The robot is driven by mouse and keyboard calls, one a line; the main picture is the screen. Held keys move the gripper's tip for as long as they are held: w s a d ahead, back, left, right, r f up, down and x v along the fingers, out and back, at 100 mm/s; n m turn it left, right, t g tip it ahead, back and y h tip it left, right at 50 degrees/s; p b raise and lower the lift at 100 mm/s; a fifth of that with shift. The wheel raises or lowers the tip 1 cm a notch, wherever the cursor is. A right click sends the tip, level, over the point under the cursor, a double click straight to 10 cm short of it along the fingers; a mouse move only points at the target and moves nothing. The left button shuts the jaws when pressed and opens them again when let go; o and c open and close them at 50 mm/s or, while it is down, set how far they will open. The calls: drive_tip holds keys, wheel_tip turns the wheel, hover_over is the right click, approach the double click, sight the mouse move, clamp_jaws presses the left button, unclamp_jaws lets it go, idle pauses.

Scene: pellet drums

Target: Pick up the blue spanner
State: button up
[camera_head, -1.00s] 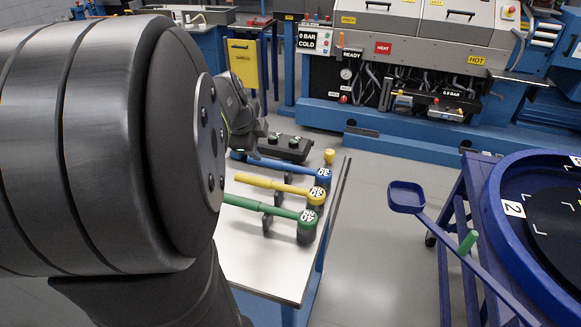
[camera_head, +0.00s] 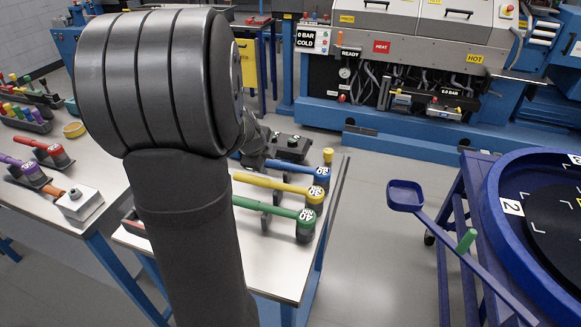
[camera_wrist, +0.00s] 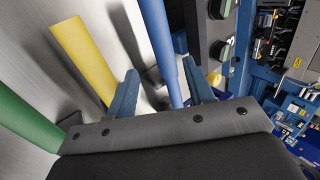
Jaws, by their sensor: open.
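The blue spanner (camera_head: 298,167) lies on the rack of the white table, the farthest of three coloured spanners, its round numbered head at the right. Its handle (camera_wrist: 162,45) runs between the two blue fingers of my gripper (camera_wrist: 160,68) in the wrist view, closer to the right finger. The fingers are open, and a gap shows on the handle's left side. Whether the fingers are level with the handle or above it, I cannot tell. In the head view my arm hides the fingers and the spanner's left end.
The yellow spanner (camera_head: 270,183) and green spanner (camera_head: 265,207) lie parallel, nearer the front. A dark box with knobs (camera_head: 290,146) stands just behind the blue spanner. A yellow knob (camera_head: 328,155) stands at the table's back right. Another table with tools is at left.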

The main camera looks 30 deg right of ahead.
sight(270, 161)
drive_tip(key=shift+d+x, duration=0.1)
drive_tip(key=shift+x, duration=1.4)
drive_tip(key=shift+d+x, duration=0.15)
drive_tip(key=shift+x, duration=1.3)
drive_tip(key=shift+w+r, duration=0.15)
drive_tip(key=shift+c, duration=0.2)
clamp_jaws()
